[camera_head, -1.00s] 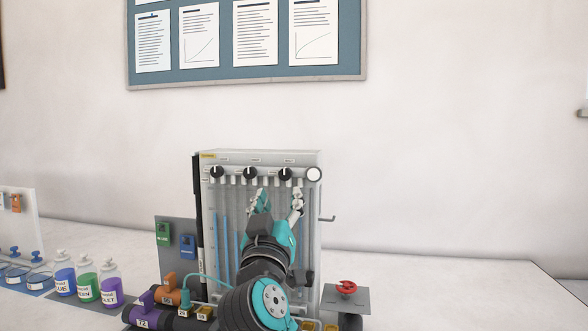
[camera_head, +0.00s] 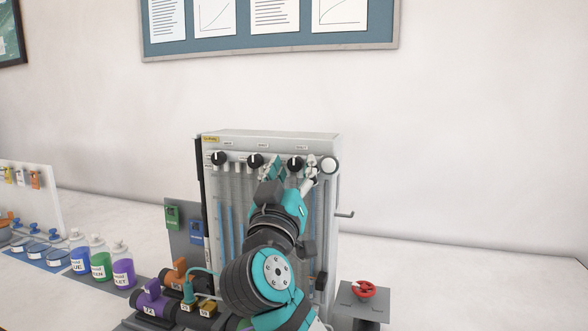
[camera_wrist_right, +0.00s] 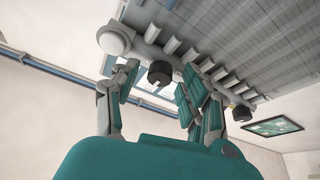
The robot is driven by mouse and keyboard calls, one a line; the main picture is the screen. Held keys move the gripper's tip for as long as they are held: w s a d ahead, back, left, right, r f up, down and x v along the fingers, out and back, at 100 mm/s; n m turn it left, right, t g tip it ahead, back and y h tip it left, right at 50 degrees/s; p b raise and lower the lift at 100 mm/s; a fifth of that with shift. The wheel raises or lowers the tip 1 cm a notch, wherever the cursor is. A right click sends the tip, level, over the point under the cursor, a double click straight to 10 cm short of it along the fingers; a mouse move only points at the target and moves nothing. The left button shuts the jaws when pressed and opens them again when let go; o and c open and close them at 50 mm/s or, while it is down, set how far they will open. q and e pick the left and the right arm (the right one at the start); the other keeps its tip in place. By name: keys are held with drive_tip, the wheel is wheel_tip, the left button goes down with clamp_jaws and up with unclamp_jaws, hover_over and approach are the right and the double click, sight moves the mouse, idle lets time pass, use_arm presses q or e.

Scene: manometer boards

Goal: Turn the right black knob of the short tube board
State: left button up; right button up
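The tube board (camera_head: 322,200) is a grey upright panel with tall tubes and a row of black knobs along its top. The right black knob (camera_head: 295,163) sits beside a white round disc. My right gripper (camera_head: 292,169) is raised in front of the board, one finger to each side of this knob. In the right wrist view, the open fingers of my right gripper (camera_wrist_right: 157,84) have the black knob (camera_wrist_right: 160,74) in the gap between them, with space visible on both sides. Whether the fingertips reach fully over it is unclear. My left gripper is not in view.
The middle black knob (camera_head: 255,161) and left black knob (camera_head: 219,159) are close by, and the white disc (camera_head: 329,166) is to the right. A red valve wheel (camera_head: 364,289) stands lower right. Coloured bottles (camera_head: 100,262) stand left.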

clamp_jaws()
drive_tip(key=shift+n, duration=0.3)
drive_tip(key=shift+d+r+n+y+p, duration=0.1)
drive_tip(key=shift+r+n+y+p, duration=0.05)
drive_tip(key=shift+n+y+p, duration=0.9)
drive_tip(key=n+g+y+p, duration=0.1)
drive_tip(key=n+p, duration=0.4)
drive_tip(key=p, duration=0.1)
drive_tip(key=n+g+y+p, duration=0.1)
drive_tip(key=n+p, duration=0.4)
drive_tip(key=p, duration=0.1)
drive_tip(key=r+n+g+y+p, duration=0.1)
drive_tip(key=n+y+p, duration=0.1)
drive_tip(key=n+p, duration=0.3)
drive_tip(key=shift+d+g+p, duration=0.2)
drive_tip(key=shift+g+p, duration=0.2)
drive_tip(key=shift+p, duration=0.35)
drive_tip(key=shift+f+n+g+p, duration=0.15)
drive_tip(key=shift+n+g+p, duration=0.15)
drive_tip(key=shift+n+p, duration=0.25)
drive_tip(key=shift+f+n+g, duration=0.1)
drive_tip(key=shift+n+g, duration=0.2)
drive_tip(key=shift+n, duration=0.7)
